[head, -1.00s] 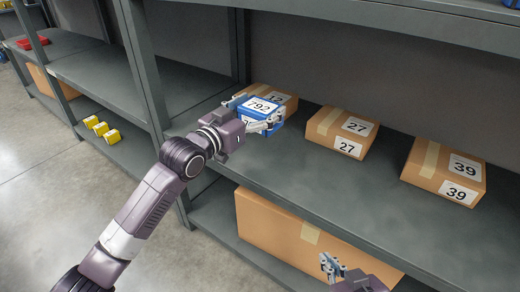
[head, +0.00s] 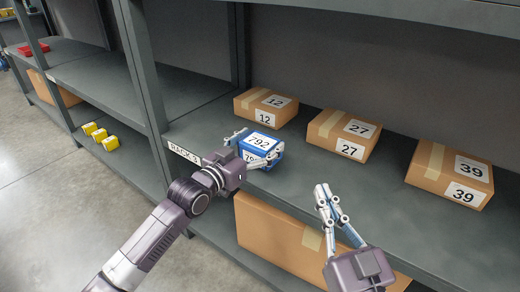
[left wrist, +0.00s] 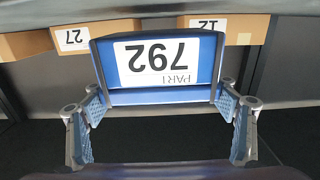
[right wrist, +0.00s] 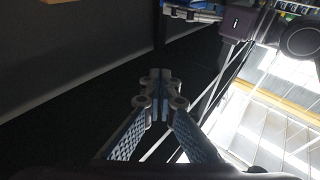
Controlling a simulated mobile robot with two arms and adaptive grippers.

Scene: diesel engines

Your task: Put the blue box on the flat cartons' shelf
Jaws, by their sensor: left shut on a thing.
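The blue box (head: 262,146), labelled 792, is between the fingers of my left gripper (head: 252,150) at the shelf's front part. It fills the left wrist view (left wrist: 165,62) between both fingers (left wrist: 160,112). I cannot tell whether its bottom touches the shelf. The flat cartons' shelf (head: 222,122) carries flat brown cartons labelled 12 (head: 265,108), 27 (head: 342,136) and 39 (head: 450,174). My right gripper (head: 325,190) is empty in front of the shelf edge. Its fingertips are together in the right wrist view (right wrist: 157,80).
A large brown carton (head: 275,238) stands on the shelf below. Yellow boxes (head: 100,136) lie on the neighbouring rack's lower shelf and a red item (head: 34,48) farther left. A rack post (head: 143,75) stands left of my left gripper. Bare shelf lies between the cartons.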

